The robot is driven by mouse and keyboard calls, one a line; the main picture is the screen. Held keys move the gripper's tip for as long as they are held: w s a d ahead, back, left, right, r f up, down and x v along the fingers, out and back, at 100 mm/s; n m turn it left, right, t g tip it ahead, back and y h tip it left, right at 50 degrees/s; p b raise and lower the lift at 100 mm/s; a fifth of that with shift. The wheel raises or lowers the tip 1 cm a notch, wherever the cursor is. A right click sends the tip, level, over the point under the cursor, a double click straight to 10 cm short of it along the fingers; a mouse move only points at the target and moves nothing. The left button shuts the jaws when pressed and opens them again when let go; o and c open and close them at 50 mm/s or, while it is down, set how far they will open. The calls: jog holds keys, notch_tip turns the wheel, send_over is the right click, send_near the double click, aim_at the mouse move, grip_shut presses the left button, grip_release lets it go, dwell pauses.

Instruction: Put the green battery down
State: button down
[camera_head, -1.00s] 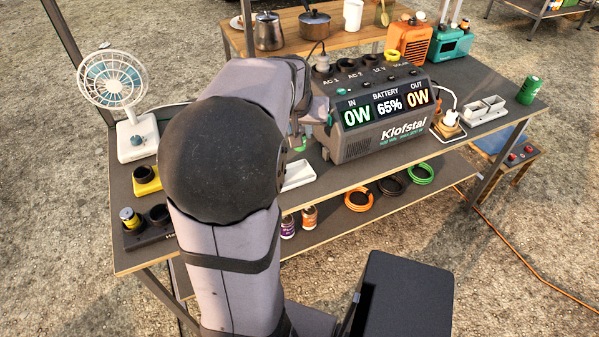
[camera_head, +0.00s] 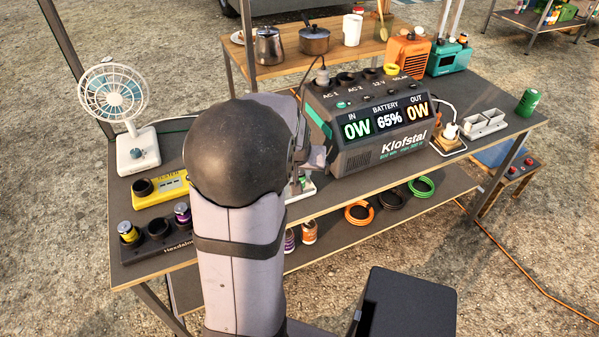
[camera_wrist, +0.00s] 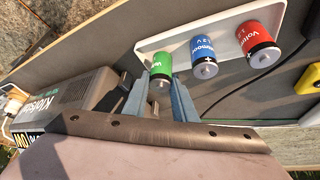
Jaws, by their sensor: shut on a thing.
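The green battery (camera_wrist: 161,66) is between the two fingers of my gripper (camera_wrist: 161,86) in the wrist view, and the gripper is shut on it. It is at one end of a white tray (camera_wrist: 150,45); I cannot tell whether its base touches the tray. A blue battery (camera_wrist: 204,54) and a red battery (camera_wrist: 257,44) are beside it in the same tray. In the head view my gripper (camera_head: 303,180) is low over the white tray (camera_head: 304,190), and my arm hides most of that tray and the batteries.
The power station (camera_head: 370,125) stands close to the right of my gripper. A yellow tester (camera_head: 160,188), a dark holder (camera_head: 158,238) with several wells and a fan (camera_head: 125,110) are on the left. A green can (camera_head: 527,102) stands at the table's right end.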

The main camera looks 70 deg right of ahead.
jog(key=shift+f, duration=0.3)
jog(key=shift+f, duration=0.1)
jog(key=shift+f, duration=0.15)
jog(key=c, duration=1.4)
grip_release()
jog(key=shift+c, duration=0.2)
